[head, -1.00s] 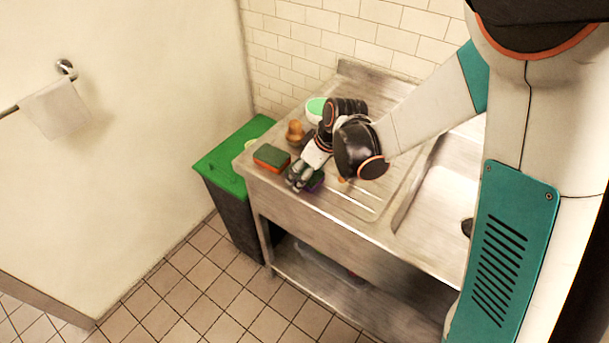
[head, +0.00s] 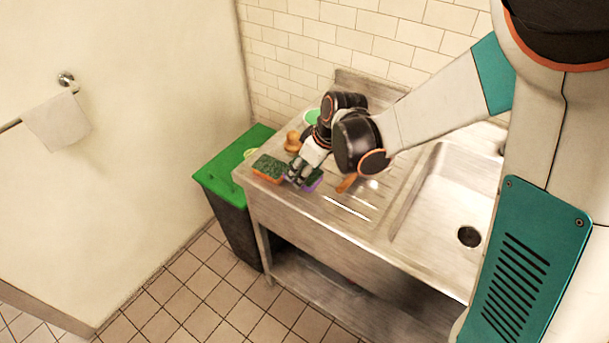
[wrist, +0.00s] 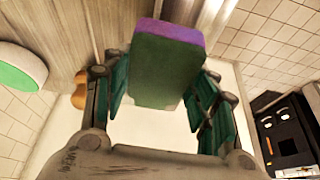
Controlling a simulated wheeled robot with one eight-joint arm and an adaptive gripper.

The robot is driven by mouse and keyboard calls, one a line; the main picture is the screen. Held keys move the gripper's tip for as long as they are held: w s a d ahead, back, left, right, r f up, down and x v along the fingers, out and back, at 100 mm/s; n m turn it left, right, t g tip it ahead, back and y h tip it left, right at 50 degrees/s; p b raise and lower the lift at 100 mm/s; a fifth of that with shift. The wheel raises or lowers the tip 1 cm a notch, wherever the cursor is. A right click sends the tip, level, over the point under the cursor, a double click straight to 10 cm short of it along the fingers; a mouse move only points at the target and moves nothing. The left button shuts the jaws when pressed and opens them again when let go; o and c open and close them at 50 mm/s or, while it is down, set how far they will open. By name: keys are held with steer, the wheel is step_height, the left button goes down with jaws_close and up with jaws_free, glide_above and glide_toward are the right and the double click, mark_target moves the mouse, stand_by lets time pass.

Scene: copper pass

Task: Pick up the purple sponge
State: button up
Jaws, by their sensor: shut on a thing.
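The purple sponge (wrist: 165,70) has a green scouring face and a purple body. In the wrist view it sits between the two fingers of my gripper (wrist: 158,98), which press on its sides. In the head view my gripper (head: 302,180) is low over the left end of the steel counter, and only a bit of the purple sponge (head: 314,182) shows beside the fingers. I cannot tell whether the sponge touches the counter.
An orange sponge with a green top (head: 269,168) lies just left of my gripper. A wooden-handled brush (head: 292,142) stands behind it, and a brown handle (head: 347,183) lies to the right. The sink (head: 445,205) is further right. A green-lidded bin (head: 222,176) stands left of the counter.

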step_height(320, 180, up, 16)
steer(key=p, duration=0.4)
steer(key=shift+s+f, duration=0.1)
steer(key=shift+c, duration=1.3)
